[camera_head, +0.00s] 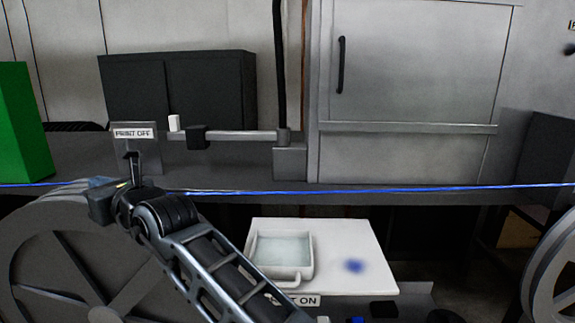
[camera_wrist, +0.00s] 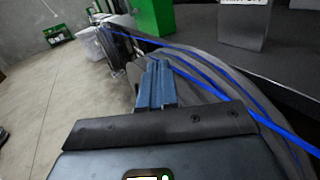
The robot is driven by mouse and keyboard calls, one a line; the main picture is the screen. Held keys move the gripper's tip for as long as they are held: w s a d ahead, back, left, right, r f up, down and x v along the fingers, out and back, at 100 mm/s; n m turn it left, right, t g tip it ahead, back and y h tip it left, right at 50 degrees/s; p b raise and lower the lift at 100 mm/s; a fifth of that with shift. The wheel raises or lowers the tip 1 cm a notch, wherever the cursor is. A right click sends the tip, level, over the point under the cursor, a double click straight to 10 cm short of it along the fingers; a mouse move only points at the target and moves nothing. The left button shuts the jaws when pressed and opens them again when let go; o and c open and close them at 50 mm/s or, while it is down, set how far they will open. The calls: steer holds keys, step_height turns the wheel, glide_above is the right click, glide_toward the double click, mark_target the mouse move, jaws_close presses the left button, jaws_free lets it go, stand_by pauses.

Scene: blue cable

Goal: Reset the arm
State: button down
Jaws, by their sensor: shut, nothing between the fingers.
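My arm rises from the bottom of the head view and bends left at its wrist. My gripper (camera_wrist: 155,72) is shut and empty in the wrist view, its two blue-grey fingers together. In the head view it is small, by the upper rim of the left reel, and its fingers are hard to make out. The blue cable (camera_head: 400,189) runs almost level across the whole head view, passing close to my wrist. In the wrist view the blue cable (camera_wrist: 235,88) runs diagonally to the right of the fingers, and I see nothing of it between them.
A large grey reel (camera_head: 50,255) stands at left, another (camera_head: 555,270) at right. A "PRINT OFF" sign (camera_head: 133,133) stands on the dark bench. Below are a white board (camera_head: 350,240) with a blue stain and a tray of liquid (camera_head: 281,272). Open floor (camera_wrist: 60,100) shows left in the wrist view.

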steer(key=s+d+f+m+y, duration=0.1)
steer(key=s+d+f+m, duration=0.4)
steer(key=f, duration=0.2)
steer(key=s+d+f+m, duration=0.4)
steer(key=f, duration=0.3)
steer(key=s+d+f+m+t+h, duration=0.1)
steer(key=s+d+f+m+t, duration=0.25)
steer(key=s+d+m, duration=0.35)
steer(key=s+d+f+m+t+h, duration=0.2)
steer(key=s+d+f+m, duration=0.3)
steer(key=d+m, duration=0.3)
steer(key=s+d+f+m+t+h, duration=0.1)
steer(key=s+d+m+h, duration=0.3)
steer(key=s+d+m, duration=0.4)
steer(key=s+d+f+m+t+h, duration=0.1)
steer(key=s+d+f+m+h, duration=0.2)
steer(key=s+d, duration=0.5)
steer(key=s+d+r+m+g+h, duration=0.1)
steer(key=s+d+r+m+h, duration=0.2)
steer(key=s+d+m, duration=0.3)
steer(key=s+d+r+m+g+h+b, duration=0.1)
steer(key=s+d+r+m+h, duration=0.2)
steer(key=s+d+m, duration=0.3)
steer(key=s+d, duration=0.1)
steer(key=d, duration=0.2)
steer(key=shift+d+r, duration=0.2)
steer(key=shift+d, duration=0.05)
